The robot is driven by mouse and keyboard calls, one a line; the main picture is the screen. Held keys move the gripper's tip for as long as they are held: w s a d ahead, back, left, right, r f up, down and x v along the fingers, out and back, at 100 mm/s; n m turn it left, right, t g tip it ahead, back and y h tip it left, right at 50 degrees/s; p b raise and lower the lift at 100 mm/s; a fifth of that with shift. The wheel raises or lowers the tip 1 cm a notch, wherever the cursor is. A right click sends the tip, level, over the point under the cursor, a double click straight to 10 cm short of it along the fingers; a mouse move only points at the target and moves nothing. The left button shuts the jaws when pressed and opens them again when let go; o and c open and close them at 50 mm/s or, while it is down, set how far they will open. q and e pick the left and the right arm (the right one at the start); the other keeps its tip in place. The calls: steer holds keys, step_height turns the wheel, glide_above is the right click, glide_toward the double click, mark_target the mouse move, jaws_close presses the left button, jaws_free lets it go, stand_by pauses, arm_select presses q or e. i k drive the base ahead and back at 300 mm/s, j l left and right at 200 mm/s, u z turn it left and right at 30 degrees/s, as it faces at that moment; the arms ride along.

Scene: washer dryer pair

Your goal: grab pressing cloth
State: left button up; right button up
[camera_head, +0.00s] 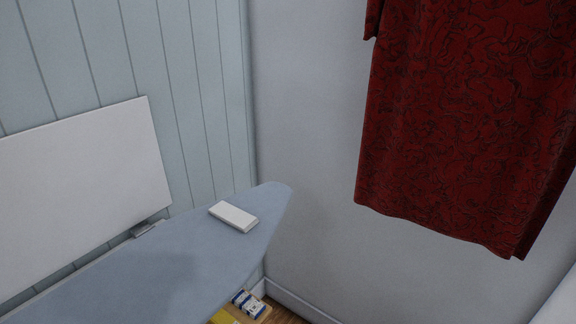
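A small white folded rectangular item, which looks like the pressing cloth (234,216), lies flat on the blue ironing board (200,262), close to its narrow rounded end. Nothing touches it from above. Neither of my grippers shows in the head view, so I cannot see how they stand.
A dark red patterned garment (462,130) hangs at the right in front of the white wall. A white panel (82,192) stands by the panelled wall at the left. Below the board are small blue-and-white boxes (250,303) and a yellow item (224,317) near the wooden floor.

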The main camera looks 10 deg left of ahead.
mark_target(238, 218)
steer(key=i+l+u, duration=0.1)
steer(key=u, duration=0.25)
steer(key=i+l+u, duration=0.1)
steer(key=u, duration=0.25)
steer(key=i+l+u, duration=0.15)
steer(key=u, duration=0.2)
